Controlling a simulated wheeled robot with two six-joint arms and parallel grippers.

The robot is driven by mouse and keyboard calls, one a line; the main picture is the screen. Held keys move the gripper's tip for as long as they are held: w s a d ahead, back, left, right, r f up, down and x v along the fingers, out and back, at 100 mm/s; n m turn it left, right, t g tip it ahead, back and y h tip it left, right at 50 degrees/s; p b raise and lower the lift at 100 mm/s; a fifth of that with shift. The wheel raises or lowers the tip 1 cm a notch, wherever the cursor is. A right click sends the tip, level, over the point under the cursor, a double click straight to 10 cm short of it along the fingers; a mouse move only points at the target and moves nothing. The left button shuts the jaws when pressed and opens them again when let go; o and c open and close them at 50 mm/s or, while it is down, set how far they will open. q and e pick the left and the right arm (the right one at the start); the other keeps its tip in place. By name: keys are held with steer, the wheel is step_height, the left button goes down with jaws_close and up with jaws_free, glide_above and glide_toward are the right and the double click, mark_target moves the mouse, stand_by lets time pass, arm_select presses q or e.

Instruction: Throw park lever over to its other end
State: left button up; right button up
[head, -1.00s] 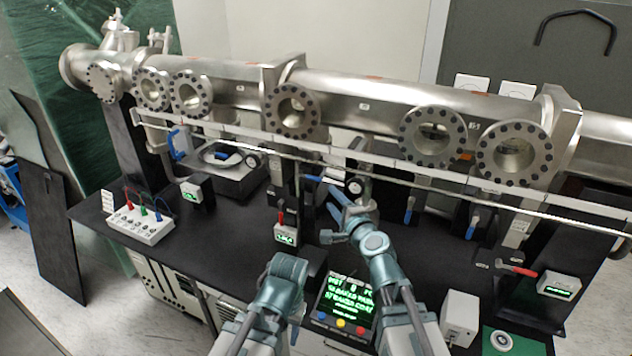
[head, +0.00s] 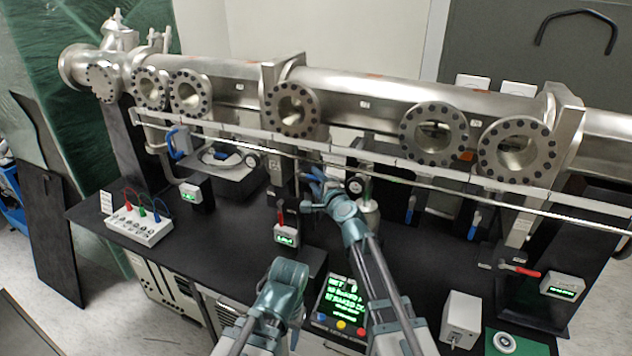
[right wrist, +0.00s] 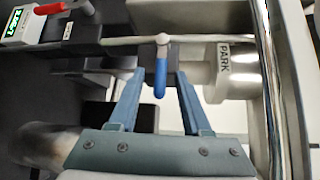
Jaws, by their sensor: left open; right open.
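The park lever (right wrist: 160,76) has a blue handle on a pale bar in the right wrist view, beside a metal cylinder labelled PARK (right wrist: 223,62). My right gripper (right wrist: 160,86) is open, with one finger on each side of the blue handle. I cannot tell whether either finger touches it. In the head view my right gripper (head: 318,190) is at the front of the beam pipe, near its middle, and largely covers the lever. My left gripper (head: 288,270) is lower, above the bench's front part, away from the lever; its fingertips are hard to make out.
A long steel beam pipe (head: 370,97) with round flanges and a rail (head: 400,172) cross above the black bench (head: 235,235). A small display box with a red lever (head: 286,235) stands left of my right gripper. A lit screen console (head: 340,300) is below my right arm.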

jaws_close()
stand_by(1.4)
